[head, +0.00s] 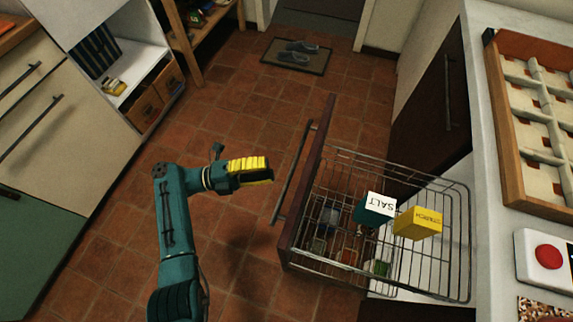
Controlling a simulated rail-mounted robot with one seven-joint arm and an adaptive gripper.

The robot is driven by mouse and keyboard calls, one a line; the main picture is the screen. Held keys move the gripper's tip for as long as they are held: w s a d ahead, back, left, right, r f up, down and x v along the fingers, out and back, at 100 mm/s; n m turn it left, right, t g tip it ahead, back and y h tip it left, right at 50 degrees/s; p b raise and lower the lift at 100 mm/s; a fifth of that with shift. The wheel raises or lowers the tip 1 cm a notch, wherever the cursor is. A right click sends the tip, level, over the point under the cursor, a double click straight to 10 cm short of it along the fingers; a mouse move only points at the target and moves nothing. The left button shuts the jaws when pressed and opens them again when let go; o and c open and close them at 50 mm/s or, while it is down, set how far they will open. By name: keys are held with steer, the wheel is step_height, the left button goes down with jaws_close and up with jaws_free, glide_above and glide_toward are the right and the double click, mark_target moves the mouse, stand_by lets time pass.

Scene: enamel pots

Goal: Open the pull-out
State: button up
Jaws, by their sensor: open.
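The pull-out (312,185) has a dark reddish-brown front panel and a wire basket (455,240) behind it. It stands well out from the cabinet on the right, over the floor. A long bar handle (291,180) runs along the outer face of the panel. My gripper (267,173), with yellow fingers, is left of the handle, points toward it and looks apart from it. It is open and holds nothing. In the basket are a white-topped teal salt box (373,210), a yellow starch box (418,223) and several smaller items lower down, partly hidden by wires.
A pale counter (483,110) on the right bears a wooden divided tray (505,105) and a white device with a red button (548,257). Cabinets (35,90) line the left. The tiled floor (225,125) between is clear; a mat (270,58) with slippers lies at the back.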

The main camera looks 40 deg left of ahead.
steer(key=v, duration=0.5)
steer(key=shift+s+f, duration=0.1)
stand_by(0.3)
